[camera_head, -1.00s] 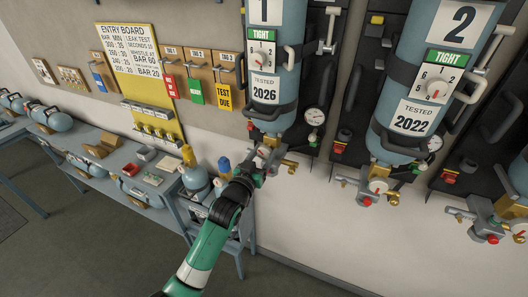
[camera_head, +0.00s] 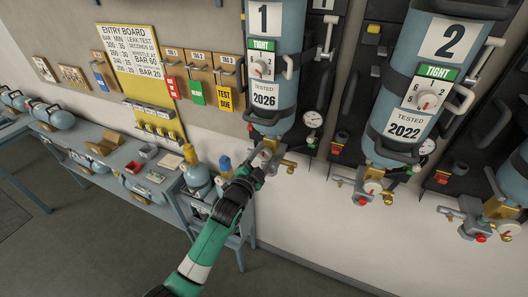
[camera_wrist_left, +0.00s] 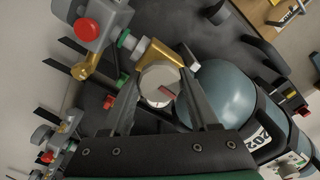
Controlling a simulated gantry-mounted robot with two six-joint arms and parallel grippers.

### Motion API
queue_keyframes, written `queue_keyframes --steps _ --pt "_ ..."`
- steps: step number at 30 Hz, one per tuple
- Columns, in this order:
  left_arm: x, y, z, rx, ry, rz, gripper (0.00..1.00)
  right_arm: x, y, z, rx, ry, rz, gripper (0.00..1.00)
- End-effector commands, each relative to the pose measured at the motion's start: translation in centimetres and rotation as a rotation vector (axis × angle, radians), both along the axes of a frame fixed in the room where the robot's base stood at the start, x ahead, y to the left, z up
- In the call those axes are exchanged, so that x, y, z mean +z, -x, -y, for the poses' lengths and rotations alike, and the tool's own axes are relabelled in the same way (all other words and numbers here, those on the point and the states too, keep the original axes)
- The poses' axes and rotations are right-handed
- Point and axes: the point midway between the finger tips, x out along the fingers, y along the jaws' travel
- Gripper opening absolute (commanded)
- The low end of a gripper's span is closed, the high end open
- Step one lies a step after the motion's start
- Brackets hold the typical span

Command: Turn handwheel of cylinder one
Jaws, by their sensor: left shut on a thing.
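Cylinder one (camera_head: 275,70) is a blue-grey cylinder hung on the wall, marked 1, with a green TIGHT label and a dial (camera_head: 261,68). Its brass valve (camera_head: 284,165) is at the lower end. My left gripper (camera_head: 262,164) is at this valve. In the left wrist view, the left gripper (camera_wrist_left: 162,80) has its fingers on either side of the pale round handwheel (camera_wrist_left: 158,78), which carries a red mark. It is shut on the handwheel. In the head view the gripper partly hides the handwheel. My right gripper is not in view.
Cylinder two (camera_head: 430,80) hangs to the right with its own valve (camera_head: 372,187) below. A pressure gauge (camera_head: 313,119) is beside cylinder one. A bench (camera_head: 105,180) with small cylinders and boxes stands at the left. The floor in front is clear.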

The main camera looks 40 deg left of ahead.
Motion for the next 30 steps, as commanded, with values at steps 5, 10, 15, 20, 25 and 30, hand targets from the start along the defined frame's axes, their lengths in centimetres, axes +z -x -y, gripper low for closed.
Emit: queue_keyframes --steps 5,10,15,20,25,30 --pt "0.4 0.0 0.0 0.001 -0.159 -0.054 0.05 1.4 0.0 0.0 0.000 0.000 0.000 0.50" --pt "0.4 0.0 0.0 0.002 -0.312 -0.108 0.05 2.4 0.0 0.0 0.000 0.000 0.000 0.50" --pt "0.3 0.0 0.0 0.002 -0.466 -0.161 0.05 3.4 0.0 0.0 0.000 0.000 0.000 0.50" --pt "0.3 0.0 0.0 0.004 -0.610 -0.211 0.05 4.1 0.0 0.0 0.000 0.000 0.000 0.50" --pt "0.2 0.0 0.1 0.005 -0.763 -0.263 0.05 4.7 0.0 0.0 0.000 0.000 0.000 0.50" --pt "0.2 0.0 0.1 0.006 -0.915 -0.316 0.05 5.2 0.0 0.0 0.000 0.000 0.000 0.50"
